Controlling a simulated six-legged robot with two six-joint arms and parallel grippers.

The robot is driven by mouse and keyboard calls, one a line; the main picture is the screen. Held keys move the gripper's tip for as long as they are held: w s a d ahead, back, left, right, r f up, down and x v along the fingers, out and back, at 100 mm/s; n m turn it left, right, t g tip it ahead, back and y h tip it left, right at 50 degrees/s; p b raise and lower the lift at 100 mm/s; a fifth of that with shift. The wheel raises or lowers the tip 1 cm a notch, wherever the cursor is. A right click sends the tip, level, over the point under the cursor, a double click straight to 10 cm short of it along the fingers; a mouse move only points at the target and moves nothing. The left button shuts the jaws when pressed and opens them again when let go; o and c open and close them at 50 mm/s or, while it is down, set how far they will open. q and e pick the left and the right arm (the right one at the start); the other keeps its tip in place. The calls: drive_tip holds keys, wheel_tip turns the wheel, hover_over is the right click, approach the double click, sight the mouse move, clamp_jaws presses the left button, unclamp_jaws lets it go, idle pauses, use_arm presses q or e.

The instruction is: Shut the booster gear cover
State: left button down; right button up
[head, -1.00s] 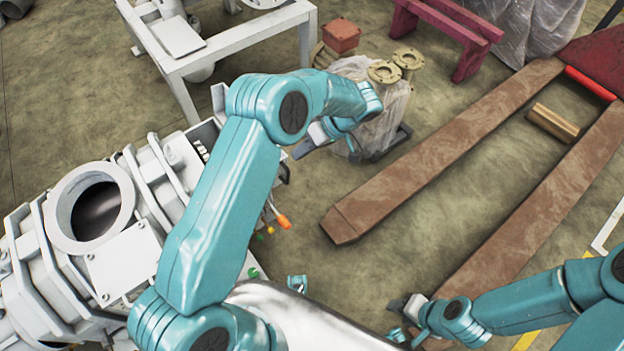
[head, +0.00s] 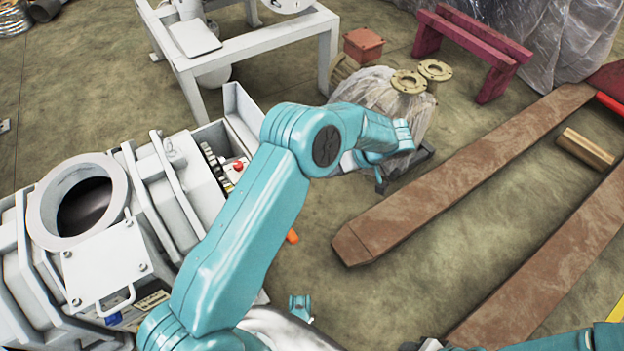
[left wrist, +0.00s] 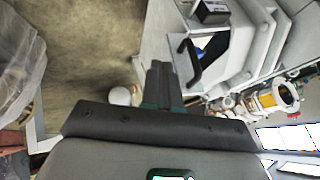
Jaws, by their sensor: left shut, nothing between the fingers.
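The booster gear cover appears to be the pale grey panel (head: 243,112) standing open at the far end of the white machine in the head view. Beside it, gears (head: 211,165) show in the open housing. My left arm reaches over the machine's right side, and its wrist is to the right of the panel, apart from it. In the left wrist view my left gripper (left wrist: 163,84) is shut and empty, in front of a pale panel and the machine. I cannot tell if its tips touch anything. My right gripper is below the head view's edge.
A white frame table (head: 255,35) stands behind the machine. A plastic-wrapped item (head: 385,100) with brass flanges stands beyond my left wrist. Brown pallet-truck forks (head: 460,180) lie at right.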

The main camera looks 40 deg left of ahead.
use_arm(q)
drive_tip(key=shift+s+a+f+b, duration=0.2)
drive_tip(key=shift+s+a+f, duration=0.05)
drive_tip(key=shift+s+a, duration=0.4)
drive_tip(key=shift+s+a+f+b, duration=0.15)
drive_tip(key=shift+s+a+f, duration=0.05)
drive_tip(key=shift+s+a, duration=0.45)
drive_tip(key=shift+s+a+f+b, duration=0.2)
drive_tip(key=shift+s+a+f, duration=0.05)
drive_tip(key=shift+s+a, duration=0.35)
use_arm(e)
drive_tip(key=shift+w+d+f, duration=0.15)
drive_tip(key=shift+f, duration=0.55)
drive_tip(key=shift+f, duration=0.1)
use_arm(q)
drive_tip(key=shift+s+a+r+t+b, duration=0.1)
drive_tip(key=shift+s+r+t+b, duration=0.05)
drive_tip(key=shift+s+t+b, duration=0.15)
use_arm(e)
drive_tip(key=shift+s+f, duration=0.2)
drive_tip(key=shift+s, duration=0.5)
